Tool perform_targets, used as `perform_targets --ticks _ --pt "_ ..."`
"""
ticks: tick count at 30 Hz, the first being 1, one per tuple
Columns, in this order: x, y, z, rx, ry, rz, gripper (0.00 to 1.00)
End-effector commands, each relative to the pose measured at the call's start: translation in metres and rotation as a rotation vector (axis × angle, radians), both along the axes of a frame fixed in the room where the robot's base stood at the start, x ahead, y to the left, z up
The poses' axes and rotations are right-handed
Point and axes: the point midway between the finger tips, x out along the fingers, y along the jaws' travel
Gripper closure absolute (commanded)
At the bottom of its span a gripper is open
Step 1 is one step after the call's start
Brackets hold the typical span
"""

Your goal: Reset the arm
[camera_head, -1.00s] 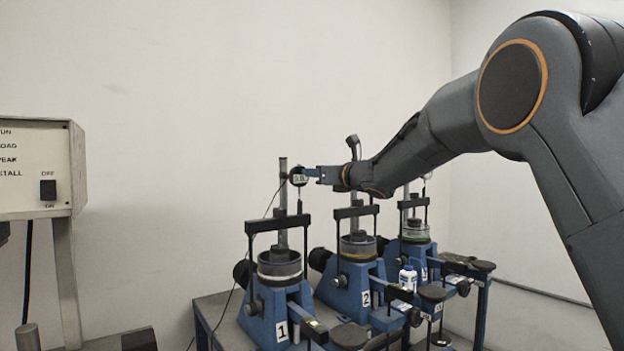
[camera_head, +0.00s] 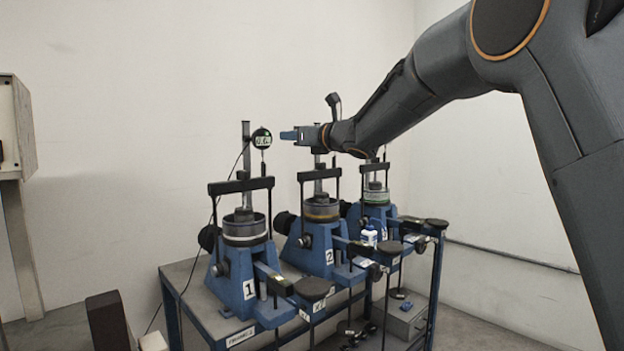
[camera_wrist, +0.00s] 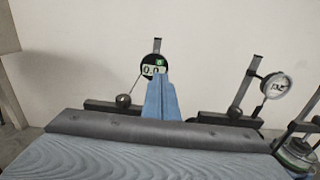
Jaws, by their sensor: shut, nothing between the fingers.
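My gripper (camera_head: 290,135) is shut and empty, held out to the left at the end of my arm, above the lever frames in the head view. In the wrist view its blue fingers (camera_wrist: 160,98) are together in the middle. The digital dial gauge (camera_head: 261,138) on frame 1 is a little left of the fingertips in the head view. It also shows behind the fingertips in the wrist view (camera_wrist: 153,66), partly covered by them. I cannot tell the exact gap, but in the head view they look apart.
Lever frame 1 (camera_head: 236,268), frame 2 (camera_head: 316,250) and a third frame (camera_head: 374,212) stand in a row on a table (camera_head: 190,285). A box on a post (camera_head: 20,130) is at the left. The wall behind is bare.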

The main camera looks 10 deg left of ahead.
Motion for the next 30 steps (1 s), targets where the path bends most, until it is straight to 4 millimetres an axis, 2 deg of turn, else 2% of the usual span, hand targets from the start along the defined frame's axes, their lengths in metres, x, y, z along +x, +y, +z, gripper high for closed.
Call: perform_targets --ticks 2,5,8,10,14,17,18,23,26,30 --pt "0.002 -0.007 -0.006 0.025 0.042 -0.024 1.0" --pt "0.007 -0.033 -0.027 0.117 0.19 -0.11 1.0" --pt "0.01 -0.077 -0.065 0.283 0.423 -0.26 1.0" --pt "0.007 -0.112 -0.099 0.425 0.598 -0.385 1.0" --pt "-0.014 -0.175 -0.162 0.695 0.882 -0.626 1.0" --pt "-0.042 -0.217 -0.209 0.906 1.064 -0.814 1.0" --pt "-0.055 -0.233 -0.228 0.991 1.128 -0.892 1.0" --pt "-0.122 -0.287 -0.298 1.341 1.33 -1.21 1.0" --pt "-0.173 -0.313 -0.338 1.564 1.412 -1.422 1.0" --pt "-0.253 -0.34 -0.386 1.885 1.451 -1.737 1.0"
